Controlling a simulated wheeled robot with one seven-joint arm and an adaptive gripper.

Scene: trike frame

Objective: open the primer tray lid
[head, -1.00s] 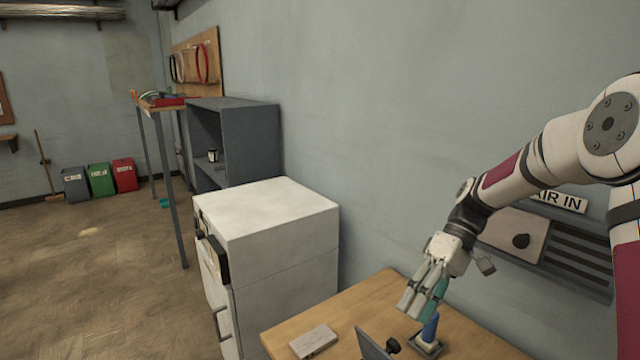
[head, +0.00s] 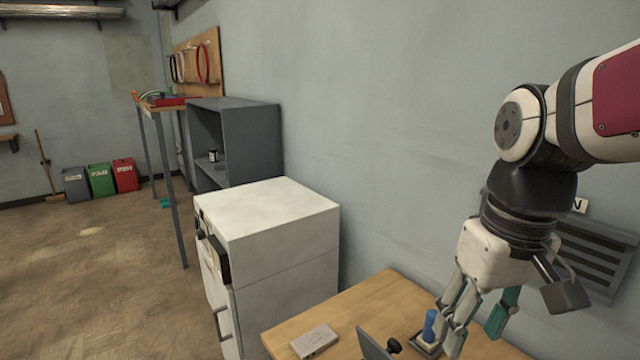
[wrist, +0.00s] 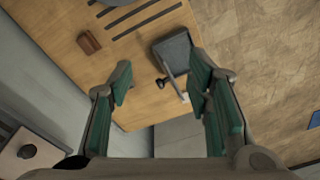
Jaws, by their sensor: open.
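My gripper (head: 472,326) is open and empty above the wooden bench, pointing down. In the wrist view its green-padded fingers (wrist: 160,84) are spread wide. The grey primer tray (wrist: 180,47) shows between and beyond the fingertips in the wrist view. A thin panel with a dark knob (wrist: 160,83) stands at its near side there; this appears to be the lid. In the head view the dark lid (head: 371,346) stands tilted at the bottom edge, with its black knob (head: 394,345) to the right. The gripper is apart from it. The lid's exact angle is hard to tell.
A blue upright handle (head: 430,325) on a small base stands close beside the fingers. A flat grey block (head: 314,341) lies on the bench (head: 365,308). A white cabinet (head: 273,215) stands beyond it. The wall is to the right. A brown block (wrist: 88,42) shows in the wrist view.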

